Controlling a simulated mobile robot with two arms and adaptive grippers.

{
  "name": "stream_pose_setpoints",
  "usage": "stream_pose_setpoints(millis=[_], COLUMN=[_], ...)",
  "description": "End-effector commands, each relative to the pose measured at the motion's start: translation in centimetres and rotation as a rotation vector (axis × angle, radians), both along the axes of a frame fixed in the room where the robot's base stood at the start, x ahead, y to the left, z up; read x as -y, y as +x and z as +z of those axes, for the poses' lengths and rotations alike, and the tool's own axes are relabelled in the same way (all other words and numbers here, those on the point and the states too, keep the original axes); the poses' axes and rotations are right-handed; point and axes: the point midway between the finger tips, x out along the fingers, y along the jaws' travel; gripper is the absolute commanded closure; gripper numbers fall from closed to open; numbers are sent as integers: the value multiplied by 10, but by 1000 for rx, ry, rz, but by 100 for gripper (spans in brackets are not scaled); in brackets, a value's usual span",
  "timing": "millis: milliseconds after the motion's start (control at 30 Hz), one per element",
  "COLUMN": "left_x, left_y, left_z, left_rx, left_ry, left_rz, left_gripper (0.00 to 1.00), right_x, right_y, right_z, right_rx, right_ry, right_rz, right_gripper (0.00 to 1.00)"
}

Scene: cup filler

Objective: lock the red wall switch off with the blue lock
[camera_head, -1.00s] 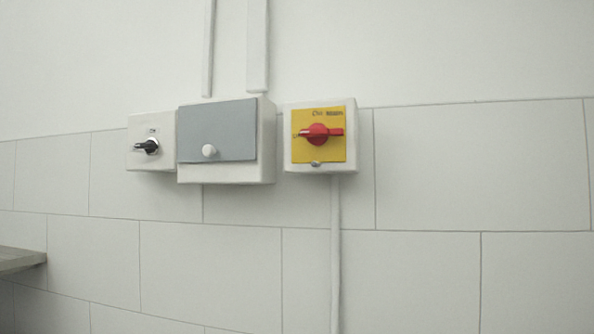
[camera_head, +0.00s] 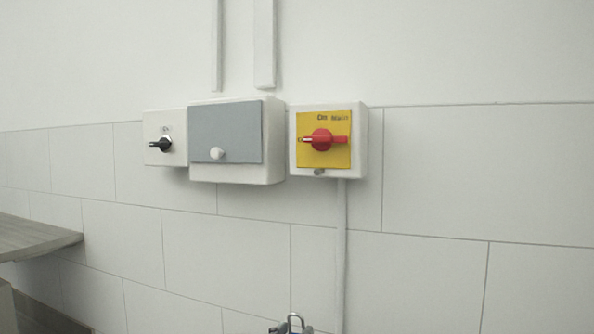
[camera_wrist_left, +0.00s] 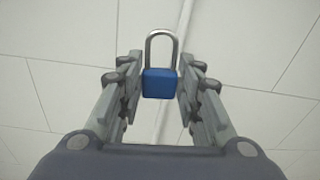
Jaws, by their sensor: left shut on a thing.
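The red wall switch (camera_head: 322,140) is a red rotary handle on a yellow plate (camera_head: 342,157), on a white box at the centre right of the head view. Its handle lies horizontal. A small metal tab (camera_head: 319,172) sits below the plate. The blue lock (camera_wrist_left: 160,84) is between the fingers of my left gripper (camera_wrist_left: 160,88) in the left wrist view, its open-centred metal shackle pointing up. My right gripper is not in view.
A grey-fronted box (camera_head: 226,132) with a white knob and a smaller box with a black switch (camera_head: 160,145) are left of the red switch. A conduit (camera_head: 341,240) runs down below it. A wooden surface (camera_head: 35,238) is at far left. The tiled wall at right is clear.

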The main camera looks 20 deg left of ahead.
Motion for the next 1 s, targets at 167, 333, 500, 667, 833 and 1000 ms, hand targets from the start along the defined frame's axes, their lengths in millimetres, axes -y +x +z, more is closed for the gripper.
stream_pose_setpoints(millis=[167, 333, 500, 667, 833, 1000], left_x=[6, 14, 21, 24, 26, 26], left_y=[9, 3, -16, -32, -39, -33], left_z=[89, 167, 232, 265, 275, 274], left_rx=[13, 8, 0, -10, -16, -18], left_ry=[-22, -48, -70, -84, -91, -93], left_rz=[-55, -118, -174, -207, -220, -221], left_gripper=[94, 94, 94, 94, 94, 94], right_x=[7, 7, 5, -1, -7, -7], right_y=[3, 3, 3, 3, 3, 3], right_z=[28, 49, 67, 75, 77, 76], right_rx=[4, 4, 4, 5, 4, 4], right_ry=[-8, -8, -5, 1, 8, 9], right_rz=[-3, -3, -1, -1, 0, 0], right_gripper=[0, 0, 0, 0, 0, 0])
